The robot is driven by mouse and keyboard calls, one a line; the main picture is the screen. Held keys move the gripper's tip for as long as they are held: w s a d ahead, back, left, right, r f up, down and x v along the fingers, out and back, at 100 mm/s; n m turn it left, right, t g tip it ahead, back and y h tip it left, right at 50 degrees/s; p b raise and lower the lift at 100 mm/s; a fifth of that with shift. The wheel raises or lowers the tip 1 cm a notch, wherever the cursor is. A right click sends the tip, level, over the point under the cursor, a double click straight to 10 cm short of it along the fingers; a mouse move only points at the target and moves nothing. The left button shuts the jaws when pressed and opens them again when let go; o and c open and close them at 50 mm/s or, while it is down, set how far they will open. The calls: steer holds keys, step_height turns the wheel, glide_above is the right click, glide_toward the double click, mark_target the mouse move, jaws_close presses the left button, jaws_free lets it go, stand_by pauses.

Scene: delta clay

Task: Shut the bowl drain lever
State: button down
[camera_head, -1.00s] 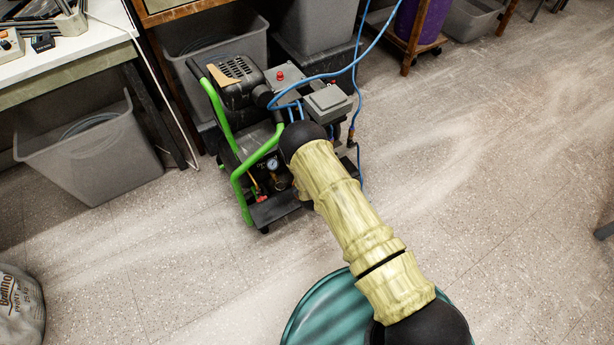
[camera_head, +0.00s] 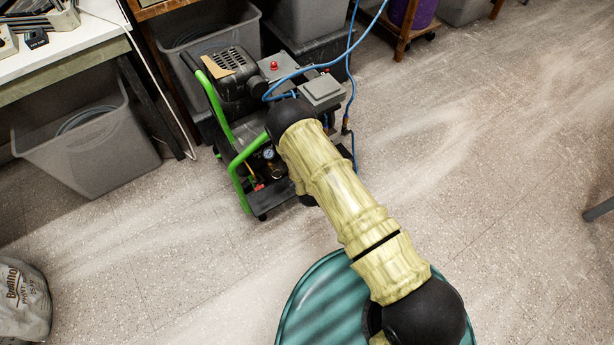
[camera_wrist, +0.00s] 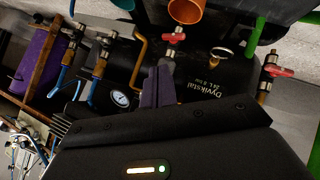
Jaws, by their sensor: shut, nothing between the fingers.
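The wrist view shows two small red levers on brass valves. One red lever (camera_wrist: 173,38) is just beyond my fingertips, below an orange cup-shaped part (camera_wrist: 187,10). The other red lever (camera_wrist: 280,71) is to the right, near a green frame tube. I cannot tell for certain which is the bowl drain lever. My gripper (camera_wrist: 160,68) is shut and empty, its tips close to the first lever; whether they touch it is unclear. In the head view my arm hides the gripper, and a small red part (camera_head: 259,187) shows low on the compressor (camera_head: 236,95).
A dark tank (camera_wrist: 215,82), a pressure gauge (camera_wrist: 121,99), brass fittings and blue hoses (camera_wrist: 68,75) crowd around my gripper. The green frame (camera_head: 212,105) bounds the compressor's left. A grey bin (camera_head: 90,145) stands further left. Open floor (camera_head: 470,150) lies to the right.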

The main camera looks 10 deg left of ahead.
steer(key=p+v, duration=0.3)
steer(key=v, duration=0.8)
steer(key=shift+r, duration=0.2)
steer(key=w+d+r+m+g+h, duration=0.1)
steer(key=d+r+m+g, duration=0.2)
steer(key=r, duration=0.7)
steer(key=w+d+r+m+g+h, duration=0.1)
steer(key=w+d+r+m, duration=0.15)
steer(key=d+r, duration=0.5)
steer(key=s+d+r+m+g, duration=0.1)
steer(key=s+d+r+m, duration=0.1)
steer(key=s+d+r, duration=0.3)
steer(key=s+d+r+m+g, duration=0.2)
steer(key=s+d+r, duration=0.2)
steer(key=s+r, duration=0.6)
steer(key=shift+s+d+r+m+g, duration=0.3)
steer(key=shift+d+r+m, duration=0.1)
steer(key=shift+r, duration=0.6)
